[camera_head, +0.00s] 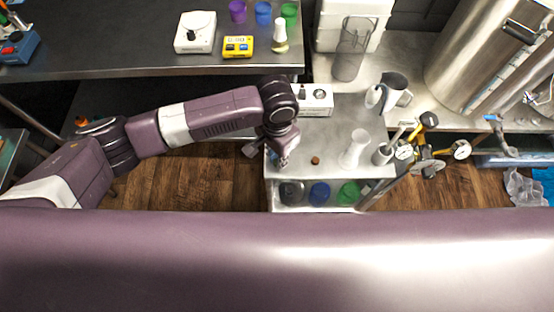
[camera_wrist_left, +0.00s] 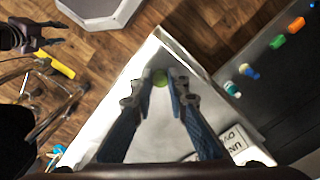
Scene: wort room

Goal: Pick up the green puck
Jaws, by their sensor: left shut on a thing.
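In the head view my left gripper (camera_head: 281,158) is at the left edge of the cart top (camera_head: 335,140), and I cannot make out the puck there. I cannot tell how far the puck is above the surface.
A small brown piece (camera_head: 315,160), a white flask (camera_head: 353,149) and a white box (camera_head: 314,99) stand on the cart top. Black, blue and green round things sit on its lower shelf (camera_head: 318,207). Gauges with valves (camera_head: 432,155) are at the right. A dark bench (camera_head: 120,70) is behind.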

